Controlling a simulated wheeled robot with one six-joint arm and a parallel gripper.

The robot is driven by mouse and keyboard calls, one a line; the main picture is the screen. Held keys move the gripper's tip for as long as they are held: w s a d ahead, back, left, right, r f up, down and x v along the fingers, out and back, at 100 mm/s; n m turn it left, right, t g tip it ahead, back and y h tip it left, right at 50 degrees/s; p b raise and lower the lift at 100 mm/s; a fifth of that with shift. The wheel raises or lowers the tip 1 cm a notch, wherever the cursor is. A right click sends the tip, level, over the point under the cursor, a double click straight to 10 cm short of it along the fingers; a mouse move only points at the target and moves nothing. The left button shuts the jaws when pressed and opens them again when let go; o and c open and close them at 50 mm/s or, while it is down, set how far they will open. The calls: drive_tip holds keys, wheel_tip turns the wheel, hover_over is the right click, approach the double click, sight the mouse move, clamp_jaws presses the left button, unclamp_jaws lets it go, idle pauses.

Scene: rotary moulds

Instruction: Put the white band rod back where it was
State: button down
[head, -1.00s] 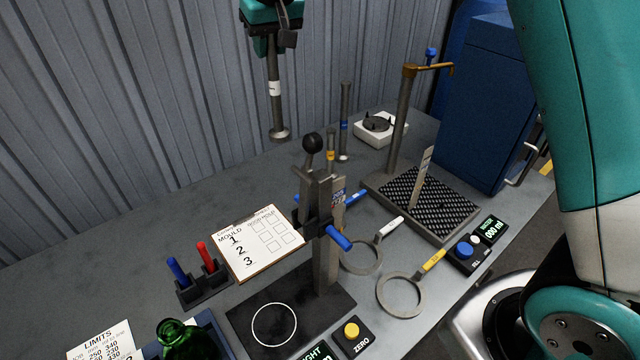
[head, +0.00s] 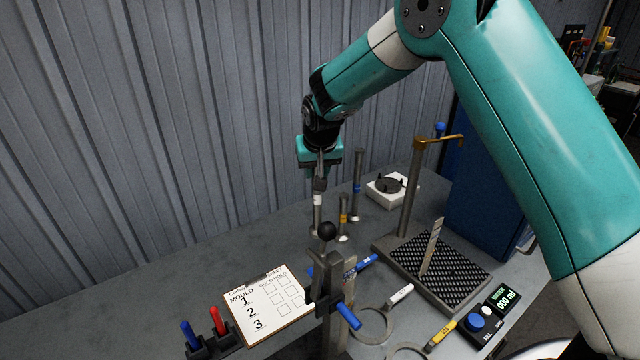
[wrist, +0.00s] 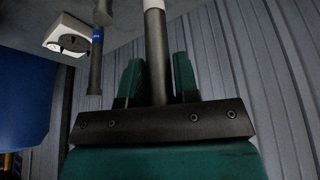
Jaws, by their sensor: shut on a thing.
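The white band rod (head: 318,198) is a grey metal rod with a white band, hanging upright below my gripper (head: 319,166). My gripper is shut on its upper part. In the wrist view the rod (wrist: 155,55) runs between the two green fingers (wrist: 157,80), with its white band at the top edge. In the head view its lower end is near the back of the bench, left of the yellow band rod (head: 343,215) and the blue band rod (head: 357,185), which both stand upright. I cannot tell whether its foot touches the bench.
A black-knobbed post (head: 327,232) with a blue handle stands just in front of the rod. A clipboard (head: 268,303) lies to the left. A white block (head: 391,189) and a mesh-plate stand (head: 440,265) are to the right.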

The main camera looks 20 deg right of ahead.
wheel_tip(320, 180, down, 6)
drive_tip(key=p, duration=0.1)
drive_tip(key=shift+p, duration=0.4)
drive_tip(key=shift+f, duration=0.15)
drive_tip(key=c, duration=0.9)
unclamp_jaws()
drive_tip(key=shift+o, duration=0.2)
drive_tip(key=b+v, duration=0.4)
drive_tip(key=v, duration=0.8)
